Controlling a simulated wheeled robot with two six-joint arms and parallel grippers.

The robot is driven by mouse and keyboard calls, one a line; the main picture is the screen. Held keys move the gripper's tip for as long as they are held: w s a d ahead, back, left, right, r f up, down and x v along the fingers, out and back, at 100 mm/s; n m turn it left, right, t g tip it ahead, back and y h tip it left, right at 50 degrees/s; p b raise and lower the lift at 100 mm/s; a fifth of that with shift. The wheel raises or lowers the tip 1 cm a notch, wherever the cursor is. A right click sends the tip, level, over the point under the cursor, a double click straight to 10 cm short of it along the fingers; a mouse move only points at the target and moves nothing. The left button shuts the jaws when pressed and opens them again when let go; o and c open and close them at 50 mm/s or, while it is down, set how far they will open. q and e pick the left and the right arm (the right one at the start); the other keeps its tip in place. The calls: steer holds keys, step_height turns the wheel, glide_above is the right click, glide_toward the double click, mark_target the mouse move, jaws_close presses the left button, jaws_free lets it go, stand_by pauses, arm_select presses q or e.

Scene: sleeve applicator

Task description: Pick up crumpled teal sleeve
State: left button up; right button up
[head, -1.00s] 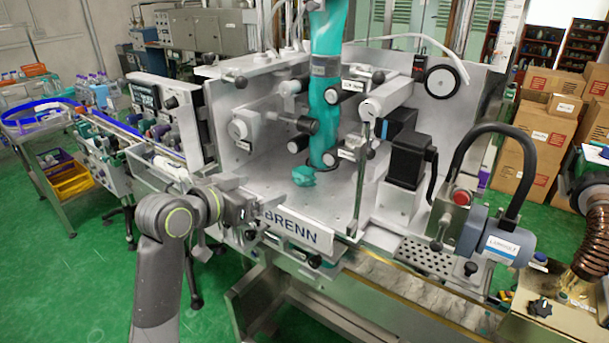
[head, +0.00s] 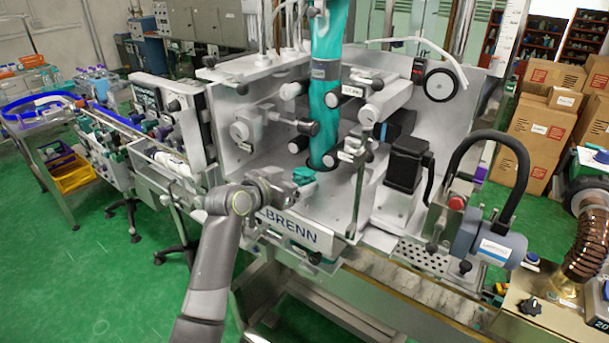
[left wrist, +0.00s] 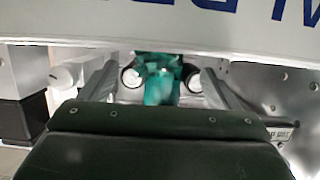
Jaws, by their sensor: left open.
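The crumpled teal sleeve (head: 303,175) lies on the machine's metal deck, just in front of the foot of the tall teal sleeve column (head: 325,120). My left gripper (head: 288,187) reaches over the front nameplate from the left, close to the crumpled sleeve. In the left wrist view the crumpled sleeve (left wrist: 160,88) shows between the two spread fingers, with visible gaps on both sides. The left gripper is open and empty. Its fingertips are small in the head view, so contact cannot be told. My right gripper is not in view.
The nameplate (head: 290,228) edges the deck just below my left gripper. A vertical rod (head: 361,185) stands right of the sleeve. Rollers (head: 300,144) and a black motor box (head: 405,165) stand around the deck. Bare deck (head: 330,205) shows right of the gripper.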

mark_target(300, 176)
arm_select(q)
steer(key=shift+w+d+r, duration=0.1)
steer(key=shift+w+d, duration=0.15)
steer(key=shift+w, duration=0.05)
steer(key=p+x, duration=0.2)
steer(key=shift+w+d, duration=0.3)
steer(key=shift+d, duration=0.05)
steer(key=shift+w+d+f, duration=0.35)
steer(key=shift+w+d, duration=0.05)
steer(key=shift+w, duration=0.15)
steer(key=c, duration=1)
